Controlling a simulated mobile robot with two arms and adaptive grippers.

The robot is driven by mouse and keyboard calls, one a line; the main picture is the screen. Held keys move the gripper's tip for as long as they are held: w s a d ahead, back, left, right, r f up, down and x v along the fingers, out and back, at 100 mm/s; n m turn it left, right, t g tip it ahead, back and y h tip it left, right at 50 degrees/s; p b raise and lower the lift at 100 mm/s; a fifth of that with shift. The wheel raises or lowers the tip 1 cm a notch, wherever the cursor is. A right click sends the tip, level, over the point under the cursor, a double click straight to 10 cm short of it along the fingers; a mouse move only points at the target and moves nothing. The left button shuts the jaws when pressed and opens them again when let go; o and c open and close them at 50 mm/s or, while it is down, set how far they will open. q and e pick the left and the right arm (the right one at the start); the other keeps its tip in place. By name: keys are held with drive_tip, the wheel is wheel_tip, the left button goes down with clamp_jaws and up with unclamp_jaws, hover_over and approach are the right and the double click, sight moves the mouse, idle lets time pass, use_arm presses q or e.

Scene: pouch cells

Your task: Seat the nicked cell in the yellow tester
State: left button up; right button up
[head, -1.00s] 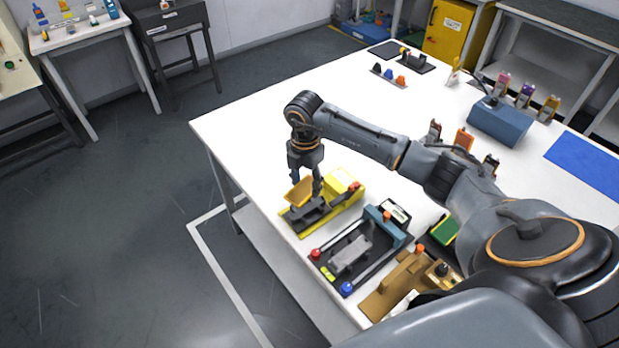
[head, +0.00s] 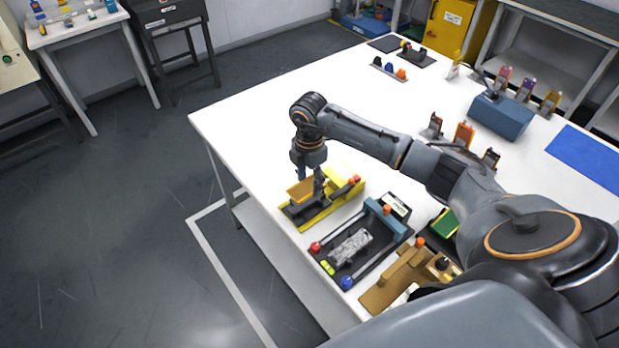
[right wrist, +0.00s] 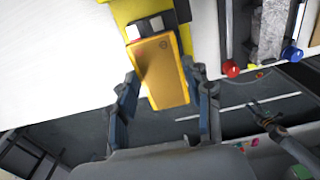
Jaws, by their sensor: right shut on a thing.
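The yellow tester (head: 345,192) stands at the near left edge of the white table, with a dark cradle on its front side. A gold-yellow cell (head: 299,191) is at the cradle; in the right wrist view the cell (right wrist: 165,82) bears a small red mark. My right gripper (head: 318,183) is shut on this cell, and its fingers (right wrist: 165,105) flank it in the right wrist view. I cannot make out a nick, or whether the cell touches the cradle floor. My left gripper (right wrist: 263,114) shows small in the right wrist view, fingers apart and empty.
A black fixture (head: 378,262) holding a silvery piece (head: 350,246) stands right beside the tester. A brown fixture (head: 388,292) is nearer. Several upright pouches (head: 463,134) and a blue box (head: 500,115) stand farther right. The table's middle back is clear.

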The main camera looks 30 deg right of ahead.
sight(309, 188)
drive_tip(key=shift+f+b, duration=1.65)
drive_tip(key=shift+f, duration=1.1)
drive_tip(key=o, duration=1.2)
drive_tip(key=shift+c, duration=0.2)
drive_tip(key=shift+r, duration=0.1)
drive_tip(key=shift+r+p, duration=2.85)
drive_tip(key=shift+r, duration=0.6)
